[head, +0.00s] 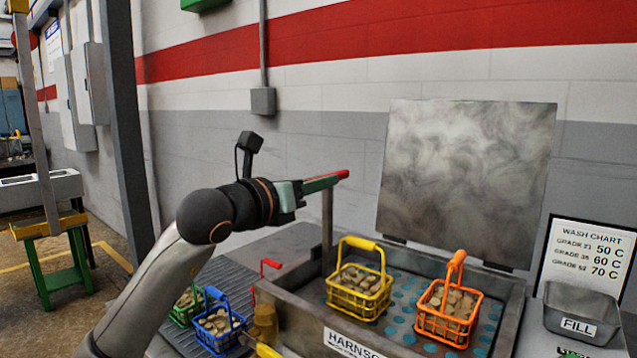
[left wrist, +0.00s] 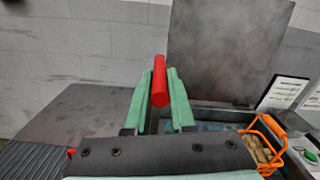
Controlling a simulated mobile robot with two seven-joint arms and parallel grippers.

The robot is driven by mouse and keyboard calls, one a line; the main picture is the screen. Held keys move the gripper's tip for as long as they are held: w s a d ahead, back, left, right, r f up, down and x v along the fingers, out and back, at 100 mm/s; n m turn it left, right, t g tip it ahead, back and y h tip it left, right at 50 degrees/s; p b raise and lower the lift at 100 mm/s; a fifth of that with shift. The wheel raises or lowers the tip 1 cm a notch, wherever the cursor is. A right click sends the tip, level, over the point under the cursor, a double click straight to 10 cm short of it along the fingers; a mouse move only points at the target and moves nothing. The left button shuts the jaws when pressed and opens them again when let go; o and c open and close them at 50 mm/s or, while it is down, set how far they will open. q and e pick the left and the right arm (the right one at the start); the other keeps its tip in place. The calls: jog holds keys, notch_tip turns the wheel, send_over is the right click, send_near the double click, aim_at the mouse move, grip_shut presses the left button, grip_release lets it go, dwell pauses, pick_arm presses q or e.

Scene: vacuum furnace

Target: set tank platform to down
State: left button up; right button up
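The open wash tank (head: 300,325), labelled HARNSO..., is at the lower right of the head view. Its perforated platform (head: 398,312) shows teal holes and carries a yellow basket (head: 358,298) and an orange basket (head: 447,322), both high in the tank. A grey upright post (head: 327,225) stands at the tank's left back. At its top is a red handle (head: 343,174). My left gripper (head: 325,183) is at this handle; in the left wrist view the red handle (left wrist: 160,85) lies between the green fingers, which look closed on it. My right gripper is out of view.
The tank's raised lid (head: 465,180) stands behind it. A FILL tray (head: 582,315) and a wash chart (head: 590,262) are at right.

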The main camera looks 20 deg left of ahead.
pick_arm(q)
grip_shut()
dwell(0.9)
